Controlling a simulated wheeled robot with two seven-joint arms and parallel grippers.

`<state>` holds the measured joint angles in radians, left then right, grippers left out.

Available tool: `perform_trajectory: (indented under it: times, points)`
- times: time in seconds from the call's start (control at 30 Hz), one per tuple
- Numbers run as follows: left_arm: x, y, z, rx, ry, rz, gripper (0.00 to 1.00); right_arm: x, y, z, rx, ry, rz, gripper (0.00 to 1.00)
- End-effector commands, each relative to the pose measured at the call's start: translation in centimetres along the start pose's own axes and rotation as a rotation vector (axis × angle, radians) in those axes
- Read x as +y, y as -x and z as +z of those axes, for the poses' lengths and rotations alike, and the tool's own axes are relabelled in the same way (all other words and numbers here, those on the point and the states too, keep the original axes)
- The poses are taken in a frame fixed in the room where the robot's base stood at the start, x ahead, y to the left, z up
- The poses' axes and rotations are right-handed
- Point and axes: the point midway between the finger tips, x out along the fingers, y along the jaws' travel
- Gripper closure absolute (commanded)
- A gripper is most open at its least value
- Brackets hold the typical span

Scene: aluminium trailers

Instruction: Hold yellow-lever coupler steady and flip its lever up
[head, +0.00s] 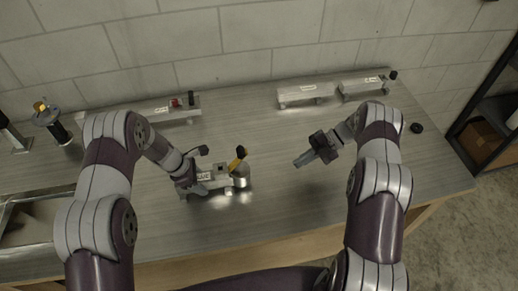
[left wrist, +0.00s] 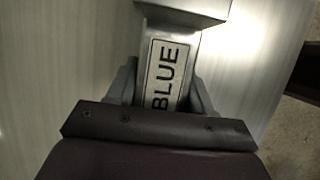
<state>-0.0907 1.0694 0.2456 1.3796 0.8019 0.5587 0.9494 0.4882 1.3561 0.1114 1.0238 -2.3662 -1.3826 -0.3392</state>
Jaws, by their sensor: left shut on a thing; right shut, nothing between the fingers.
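The coupler (head: 240,180) is a short metal piece at the end of a trailer bar on the table, in the middle of the head view. Its yellow lever (head: 237,164) with a dark tip stands tilted above it. My left gripper (head: 200,187) is shut on the bar just left of the coupler. In the left wrist view the fingers flank the bar (left wrist: 185,35), whose plate (left wrist: 166,75) reads BLUE. My right gripper (head: 303,161) is shut and empty, to the right of the coupler and apart from it.
Another trailer with a red part (head: 176,102) lies at the back left. Two more metal trailers, one at the back middle (head: 305,95) and one at the back right (head: 362,87), stand by the wall. A sink (head: 22,197) is at the left.

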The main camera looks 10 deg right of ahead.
Motion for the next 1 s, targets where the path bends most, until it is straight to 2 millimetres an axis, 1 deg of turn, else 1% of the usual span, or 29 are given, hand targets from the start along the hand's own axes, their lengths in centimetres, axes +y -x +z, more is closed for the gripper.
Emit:
perform_trajectory:
  times: [0.1,0.17,0.2,0.27,0.3,0.4,0.5,0.6,0.7,0.77,0.87,1.0]
  points:
    - [0.0,0.0,0.0,0.000,0.000,0.000,0.87,0.2,0.6,0.1,0.009,0.461,0.146,1.00]
    - [0.0,0.0,0.0,0.000,0.000,0.000,0.87,0.8,0.9,0.0,-0.012,0.716,0.218,1.00]
    - [0.0,0.0,0.0,0.000,0.000,0.000,0.87,1.3,1.2,-0.2,-0.032,0.892,0.261,1.00]
    - [0.0,0.0,0.0,0.000,0.000,0.000,0.87,2.4,1.6,-0.5,-0.072,1.154,0.319,1.00]
    - [0.0,0.0,0.0,0.000,0.000,0.000,0.87,3.1,2.1,-0.7,-0.105,1.320,0.352,1.00]
    - [0.0,0.0,0.0,0.000,0.000,0.000,0.87,4.5,3.0,-1.4,-0.192,1.682,0.416,1.00]
    - [0.0,0.0,0.0,0.000,0.000,0.000,0.87,5.2,3.4,-2.1,-0.264,1.939,0.457,1.00]
    - [0.0,0.0,0.0,0.000,0.000,0.000,0.87,5.3,3.5,-2.4,-0.305,2.095,0.471,1.00]
    - [0.0,0.0,0.0,0.000,0.000,0.000,0.87,5.4,3.3,-2.5,-0.325,2.168,0.468,1.00]
    - [0.0,0.0,0.0,0.000,0.001,0.000,0.87,5.6,2.9,-2.6,-0.328,2.182,0.466,1.00]
    - [0.0,0.0,0.0,0.000,0.000,0.000,0.87,6.2,1.5,-3.0,-0.326,2.182,0.467,1.00]
    - [0.0,0.0,0.0,0.000,0.000,0.000,0.87,7.4,-1.3,-3.7,-0.323,2.180,0.466,1.00]
